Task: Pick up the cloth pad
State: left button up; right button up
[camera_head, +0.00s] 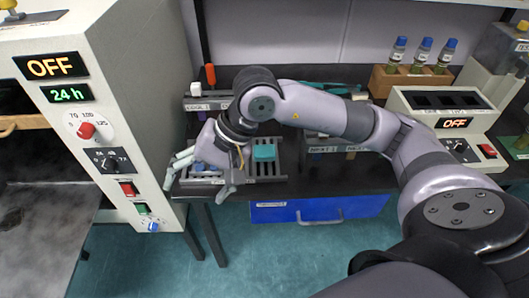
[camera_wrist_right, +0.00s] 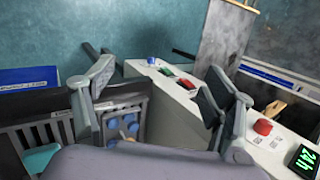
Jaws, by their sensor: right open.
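A small teal block-like pad (camera_head: 264,152), which looks like the cloth pad, sits on a dark slatted rack (camera_head: 262,170) on the bench. A teal piece that appears to be the same pad shows at the lower left edge of the right wrist view (camera_wrist_right: 40,158). My right gripper (camera_head: 203,178) is open and empty, to the left of the pad and apart from it, over the bench's front left corner. Its spread fingers also show in the right wrist view (camera_wrist_right: 158,85), with the pad outside them. My left gripper is not in view.
A tall white machine (camera_head: 115,150) with knobs and switches stands close to the left of the gripper. A blue drawer (camera_head: 350,209) hangs under the bench. Blue round items (camera_wrist_right: 125,130) sit in a grey holder. A wooden vial rack (camera_head: 410,80) and a white instrument stand right.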

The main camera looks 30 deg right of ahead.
jog(key=w+d+t+h, duration=0.1)
jog(key=w+d+h, duration=0.15)
jog(key=d, duration=0.35)
jog(key=w+d+t+h, duration=0.1)
jog(key=d+h, duration=0.2)
jog(key=d, duration=0.2)
jog(key=h, duration=0.3)
send_near(265, 150)
jog(key=f, duration=0.1)
jog(key=w+f+p, duration=0.1)
jog(key=shift+a+f+n+h+p, duration=0.1)
jog(key=shift+f+n+h+p, duration=0.15)
jog(key=shift+f+n+p, duration=0.1)
jog(key=shift+w+f, duration=0.2)
jog(key=shift+f, duration=0.35)
jog(key=x, duration=0.1)
jog(key=p+x, duration=0.1)
jog(key=x, duration=0.2)
jog(key=shift+s+d+f, duration=0.1)
jog(key=shift+d, duration=0.2)
jog(key=shift+w+d+f, duration=0.1)
jog(key=shift+w+f, duration=0.15)
jog(key=shift+f, duration=0.3)
jog(key=shift+c, duration=0.5)
jog(key=c, duration=1)
